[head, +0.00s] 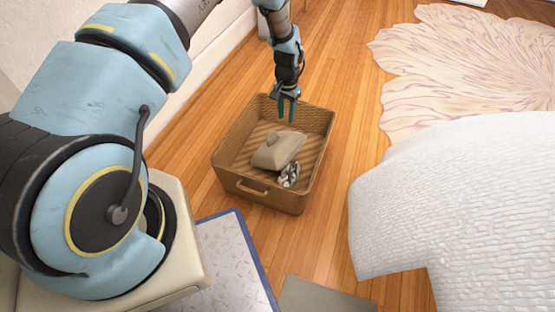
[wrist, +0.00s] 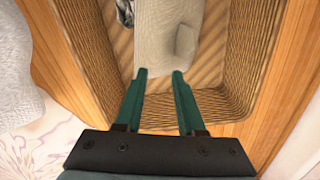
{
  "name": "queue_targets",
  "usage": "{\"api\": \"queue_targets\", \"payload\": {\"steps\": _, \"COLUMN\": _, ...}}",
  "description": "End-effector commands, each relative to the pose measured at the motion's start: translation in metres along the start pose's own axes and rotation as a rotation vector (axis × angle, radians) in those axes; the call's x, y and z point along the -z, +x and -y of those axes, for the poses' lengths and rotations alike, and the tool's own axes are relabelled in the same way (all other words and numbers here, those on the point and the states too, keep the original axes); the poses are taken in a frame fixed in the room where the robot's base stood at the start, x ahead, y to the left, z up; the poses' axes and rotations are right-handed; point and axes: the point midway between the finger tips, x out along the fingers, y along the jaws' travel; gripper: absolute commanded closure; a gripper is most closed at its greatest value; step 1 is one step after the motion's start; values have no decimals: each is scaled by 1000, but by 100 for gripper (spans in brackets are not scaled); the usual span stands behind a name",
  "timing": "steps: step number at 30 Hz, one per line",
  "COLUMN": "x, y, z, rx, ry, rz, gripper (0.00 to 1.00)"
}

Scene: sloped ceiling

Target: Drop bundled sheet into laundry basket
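The bundled sheet (head: 278,150) is a beige-grey folded bundle with a rounded lump on top. It lies inside the laundry basket (head: 242,184), a brown woven rectangular basket standing on the wood floor. My gripper (head: 287,108) is above the far part of the basket, fingers pointing down, apart from the sheet as far as I can tell. In the wrist view my gripper (wrist: 160,73) has its two green fingers spread with nothing between the tips. The sheet (wrist: 170,35) shows just beyond the fingertips, cut off by the top edge, with the basket wall (wrist: 258,50) around it.
A small black-and-white patterned item (head: 288,175) lies in the basket beside the sheet. A bed or seat with a white textured cover (head: 460,200) stands at right. A petal-shaped rug (head: 470,70) lies at the upper right. Wood floor is clear between basket and rug.

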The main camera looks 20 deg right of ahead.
Motion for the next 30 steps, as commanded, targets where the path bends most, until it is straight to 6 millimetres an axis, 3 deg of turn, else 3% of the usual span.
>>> {"api": "queue_targets", "payload": {"steps": 3, "x": 0, "y": 0, "z": 0, "rx": 0, "ry": 0, "rz": 0, "gripper": 50}}
{"api": "queue_targets", "payload": {"steps": 13, "x": 0, "y": -8, "z": 0, "rx": 0, "ry": 0, "rz": 0, "gripper": 50}}
{"api": "queue_targets", "payload": {"steps": 24, "x": 1, "y": -77, "z": 1, "rx": 0, "ry": -1, "rz": -2, "gripper": 50}}
{"api": "queue_targets", "payload": {"steps": 30, "x": 0, "y": -102, "z": 1, "rx": -1, "ry": -1, "rz": -1, "gripper": 50}}
